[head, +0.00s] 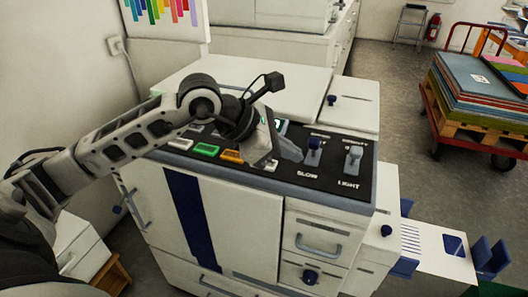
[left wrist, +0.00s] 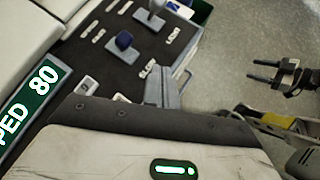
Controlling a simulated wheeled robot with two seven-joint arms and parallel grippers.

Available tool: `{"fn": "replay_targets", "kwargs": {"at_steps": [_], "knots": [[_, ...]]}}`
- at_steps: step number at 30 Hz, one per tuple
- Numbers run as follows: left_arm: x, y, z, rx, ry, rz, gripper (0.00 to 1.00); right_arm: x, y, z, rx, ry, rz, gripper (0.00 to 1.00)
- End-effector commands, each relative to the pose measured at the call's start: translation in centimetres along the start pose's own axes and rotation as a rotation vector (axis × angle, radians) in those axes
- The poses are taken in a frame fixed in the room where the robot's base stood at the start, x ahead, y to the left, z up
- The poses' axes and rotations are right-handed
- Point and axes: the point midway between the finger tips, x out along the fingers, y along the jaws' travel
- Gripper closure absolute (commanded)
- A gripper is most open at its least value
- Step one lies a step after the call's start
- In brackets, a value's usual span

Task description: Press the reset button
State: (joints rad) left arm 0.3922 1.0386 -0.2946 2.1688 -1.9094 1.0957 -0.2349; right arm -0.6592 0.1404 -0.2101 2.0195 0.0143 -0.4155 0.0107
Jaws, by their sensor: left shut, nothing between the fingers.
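My left arm reaches over the dark control panel (head: 325,172) of a white machine. My left gripper (head: 291,150) is shut and empty over the panel, left of the blue-knobbed lever; its fingers (left wrist: 162,88) also show in the left wrist view. A green button (head: 206,149), an orange button (head: 231,156) and white buttons (head: 181,143) sit left of the gripper. I cannot read a reset label; the gripper hides part of the panel. My right gripper (left wrist: 251,70) shows off to the side in the left wrist view, its two fingers apart, holding nothing visible.
A blue-knobbed lever (head: 313,150) and a grey lever (head: 352,158), marked SLOW and LIGHT, stand close right of the left gripper. A lit green display (left wrist: 30,105) reads "PED 80". A cart with stacked boards (head: 480,75) stands at right, with clear floor between.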

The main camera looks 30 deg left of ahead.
Motion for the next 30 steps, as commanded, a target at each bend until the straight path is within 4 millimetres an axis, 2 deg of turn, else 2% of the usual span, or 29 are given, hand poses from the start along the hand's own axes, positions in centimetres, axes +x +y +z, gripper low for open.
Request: {"fn": "replay_targets", "kwargs": {"at_steps": [1,3,6,9,22,30], "knots": [[-1.5,2.2,-0.1,0.063,0.063,0.086,1.00,-0.1,0.1,-0.2,-0.003,-0.002,0.002,0.43],[-3.0,4.5,-0.5,0.122,0.136,0.177,1.00,-0.1,0.1,-0.1,-0.006,-0.005,0.004,0.43],[-4.7,6.5,-0.8,0.169,0.204,0.264,1.00,-0.1,0.2,-0.2,-0.008,-0.005,0.006,0.43],[-5.5,7.5,-0.9,0.189,0.236,0.306,1.00,-0.1,0.2,-0.2,-0.009,-0.004,0.007,0.43],[-5.4,7.6,-1.2,0.191,0.242,0.313,1.00,0.0,0.3,0.1,-0.009,-0.006,0.007,0.43],[-3.3,7.0,-3.6,0.190,0.242,0.310,1.00,0.8,0.1,1.4,-0.007,-0.012,0.000,0.43]]}}
